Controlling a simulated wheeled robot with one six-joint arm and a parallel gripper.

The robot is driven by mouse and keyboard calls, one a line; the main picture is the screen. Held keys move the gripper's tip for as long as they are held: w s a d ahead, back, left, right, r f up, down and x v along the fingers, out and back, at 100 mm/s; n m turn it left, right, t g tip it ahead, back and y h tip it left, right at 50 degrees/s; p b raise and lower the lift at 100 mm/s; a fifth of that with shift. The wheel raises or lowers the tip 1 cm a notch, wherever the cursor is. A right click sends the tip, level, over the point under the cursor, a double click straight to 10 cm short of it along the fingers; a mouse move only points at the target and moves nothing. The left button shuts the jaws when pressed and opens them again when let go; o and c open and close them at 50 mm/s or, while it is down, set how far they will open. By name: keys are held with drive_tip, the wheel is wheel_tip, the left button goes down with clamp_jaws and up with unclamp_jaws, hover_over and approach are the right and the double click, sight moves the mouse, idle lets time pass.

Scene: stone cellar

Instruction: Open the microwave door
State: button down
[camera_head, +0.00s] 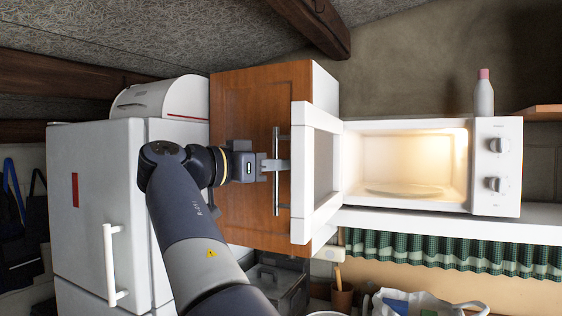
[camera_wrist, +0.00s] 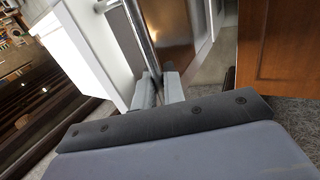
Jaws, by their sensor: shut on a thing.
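The white microwave (camera_head: 508,205) stands on a shelf at the right of the head view. Its door (camera_head: 301,150) is swung wide open to the left, and the lit inside with a glass plate (camera_head: 403,189) shows. A metal bar handle (camera_head: 275,196) runs upright along the door's outer face. My gripper (camera_head: 276,166) is shut on this handle at about its middle. In the wrist view the jaws (camera_wrist: 160,90) close around the shiny bar (camera_wrist: 139,30). The exact contact between fingers and bar is partly hidden.
A wooden cabinet panel (camera_head: 240,103) stands behind my gripper. A white fridge (camera_head: 88,185) with a bread box (camera_head: 160,98) on top is at the left. A white bottle (camera_head: 483,97) stands on the microwave. A checked curtain (camera_head: 430,249) hangs below the shelf.

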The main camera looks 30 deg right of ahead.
drive_tip(key=shift+w, duration=0.15)
drive_tip(key=c, duration=1.7)
unclamp_jaws()
drive_tip(key=shift+a, duration=0.1)
drive_tip(key=a, duration=1)
drive_tip(key=shift+s+a+b, duration=0.3)
drive_tip(key=shift+d, duration=0.15)
